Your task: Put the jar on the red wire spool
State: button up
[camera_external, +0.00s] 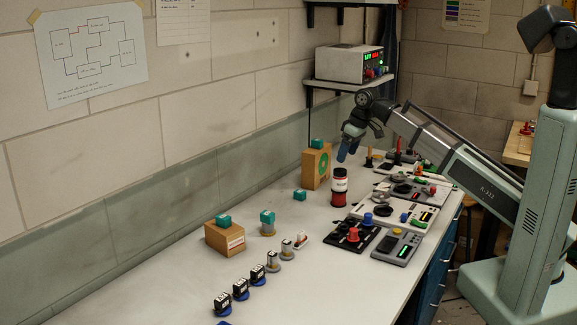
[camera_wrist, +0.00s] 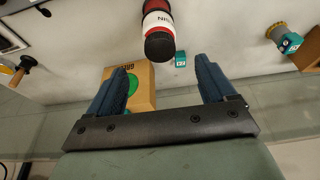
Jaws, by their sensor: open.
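The jar (camera_external: 340,184) has a black lid and a white label. It stands upright on the red wire spool (camera_external: 338,199), whose red side shows below it. In the wrist view the jar (camera_wrist: 158,24) appears with its black lid toward me, and the red spool (camera_wrist: 155,5) shows at the top edge. My gripper (camera_external: 346,152) is open and empty, above the jar and apart from it. In the wrist view its two blue fingers (camera_wrist: 162,68) are spread wide, with nothing between the tips.
A cardboard box (camera_external: 316,168) with a green circle stands behind the jar. Circuit boards and a keypad device (camera_external: 397,247) lie to the right. Another box (camera_external: 225,238), several servos (camera_external: 258,275) and small parts are at the front left. The bench between is clear.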

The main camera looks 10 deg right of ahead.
jog(key=shift+v, duration=0.85)
